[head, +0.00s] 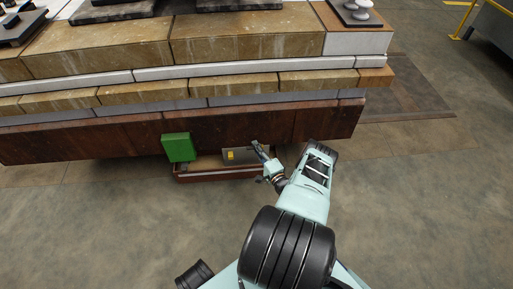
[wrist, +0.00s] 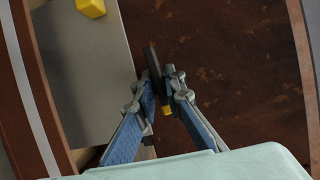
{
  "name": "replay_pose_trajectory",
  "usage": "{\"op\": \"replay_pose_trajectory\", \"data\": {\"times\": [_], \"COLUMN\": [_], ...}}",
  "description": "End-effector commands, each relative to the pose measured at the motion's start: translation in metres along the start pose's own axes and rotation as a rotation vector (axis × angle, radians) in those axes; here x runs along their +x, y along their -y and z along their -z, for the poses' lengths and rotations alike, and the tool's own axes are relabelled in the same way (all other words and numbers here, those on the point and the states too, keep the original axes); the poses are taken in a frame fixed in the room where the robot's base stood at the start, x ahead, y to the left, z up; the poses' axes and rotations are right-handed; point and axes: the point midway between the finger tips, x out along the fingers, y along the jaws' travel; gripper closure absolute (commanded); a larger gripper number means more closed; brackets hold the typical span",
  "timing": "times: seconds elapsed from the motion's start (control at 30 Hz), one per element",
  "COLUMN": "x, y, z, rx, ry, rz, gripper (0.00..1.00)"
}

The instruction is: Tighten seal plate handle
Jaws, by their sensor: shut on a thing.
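The grey seal plate (head: 243,153) lies in a low brown tray-like recess at the foot of the stack. It also shows in the wrist view (wrist: 85,75). A dark, slim handle (wrist: 151,60) stands at the plate's right edge in the wrist view, with a small yellow part (wrist: 166,110) low between the fingers. My gripper (wrist: 160,85) is shut on the handle, one blue-and-grey finger on each side. In the head view my gripper (head: 257,148) is at the right end of the plate. The handle's lower part is partly hidden by the fingers.
A yellow block (head: 230,155) sits on the plate, also at the top of the wrist view (wrist: 91,7). A green box (head: 178,147) is to the left. The brown rim (head: 222,177) edges the recess. The layered stack (head: 150,125) rises behind. The floor in front is clear.

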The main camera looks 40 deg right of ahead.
Motion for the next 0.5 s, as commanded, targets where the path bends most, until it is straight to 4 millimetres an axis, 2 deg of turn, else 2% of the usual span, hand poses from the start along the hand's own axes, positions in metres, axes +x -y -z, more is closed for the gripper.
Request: {"op": "replay_pose_trajectory", "data": {"times": [0.07, 0.1, 0.2, 0.5], "x": [0.0012, 0.0012, 0.0009, 0.0004], "y": [0.0013, 0.0013, 0.001, 0.0005], "z": [0.003, 0.0029, 0.0022, 0.0009], "rx": [-0.003, -0.003, -0.002, -0.004], "ry": [-0.005, -0.005, -0.004, -0.001], "rz": [0.002, 0.002, 0.001, -0.001], "gripper": [1.0, 0.86, 0.75, 0.74]}}
